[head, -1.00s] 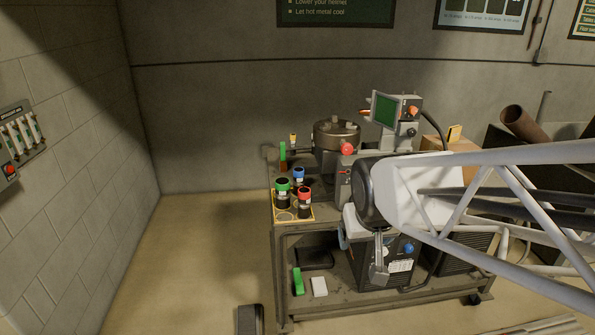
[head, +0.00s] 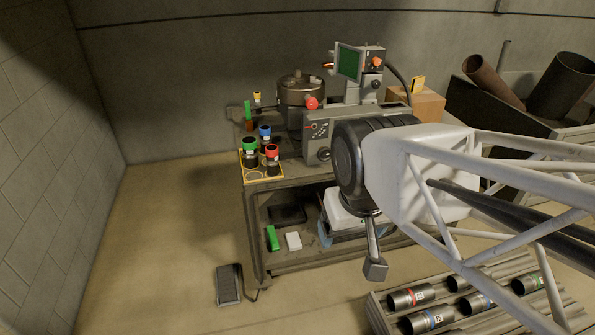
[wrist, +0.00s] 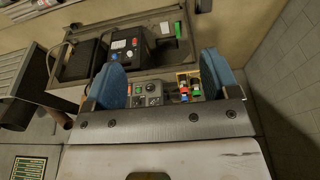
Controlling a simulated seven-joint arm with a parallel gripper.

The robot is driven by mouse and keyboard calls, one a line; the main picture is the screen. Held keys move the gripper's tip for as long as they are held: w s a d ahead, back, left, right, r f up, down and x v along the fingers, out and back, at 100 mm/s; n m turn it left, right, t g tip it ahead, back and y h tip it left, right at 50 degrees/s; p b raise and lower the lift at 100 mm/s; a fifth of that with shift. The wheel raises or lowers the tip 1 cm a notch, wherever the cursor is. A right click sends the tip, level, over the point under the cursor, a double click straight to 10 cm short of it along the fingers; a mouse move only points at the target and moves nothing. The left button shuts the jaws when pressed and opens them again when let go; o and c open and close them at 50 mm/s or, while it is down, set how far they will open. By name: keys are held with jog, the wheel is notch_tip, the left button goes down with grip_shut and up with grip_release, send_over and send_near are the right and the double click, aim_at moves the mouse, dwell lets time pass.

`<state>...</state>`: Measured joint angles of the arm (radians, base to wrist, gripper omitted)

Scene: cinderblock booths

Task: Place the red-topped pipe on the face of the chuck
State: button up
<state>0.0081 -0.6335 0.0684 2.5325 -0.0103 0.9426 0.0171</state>
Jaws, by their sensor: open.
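The red-topped pipe (head: 272,157) is a short black cylinder standing upright at the front right of a yellow-edged tray (head: 263,180) in the head view. The chuck (head: 301,94) is a round metal drum with its face upward, behind and right of the tray. My gripper (wrist: 162,64) shows two blue fingers spread wide with nothing between them in the wrist view.
Green-topped (head: 249,149) and blue-topped (head: 265,134) pipes share the tray. A red ball knob (head: 311,103) sits before the chuck, and a green-screened unit (head: 349,62) stands right. A floor rack (head: 395,326) holds several dark pipes.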

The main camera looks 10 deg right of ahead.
jog(key=n+t+y, duration=0.2)
jog(key=t, duration=0.9)
send_over(275, 162)
jog(key=s+d, duration=0.3)
jog(key=s, duration=0.9)
notch_tip(275, 162, down, 16)
jog(key=w+f+t, duration=0.1)
jog(key=w+f, duration=0.1)
jog(key=f, duration=0.1)
jog(key=w+a+f+t+y, duration=0.1)
jog(key=w+f, duration=0.1)
jog(key=f, duration=0.2)
jog(key=w+f+n+t+y, duration=0.1)
jog(key=w+f, duration=0.1)
jog(key=f, duration=0.1)
jog(key=shift+w+a+f, duration=0.2)
jog(key=shift+w+f, duration=0.05)
jog(key=shift+f, duration=0.05)
jog(key=shift+w+a+f+t+y, duration=0.1)
jog(key=shift+w+f+t+y, duration=0.1)
jog(key=shift+f+t+y, duration=0.4)
jog(key=shift+f, duration=0.15)
jog(key=shift+x, duration=1.3)
jog(key=shift+w, duration=0.15)
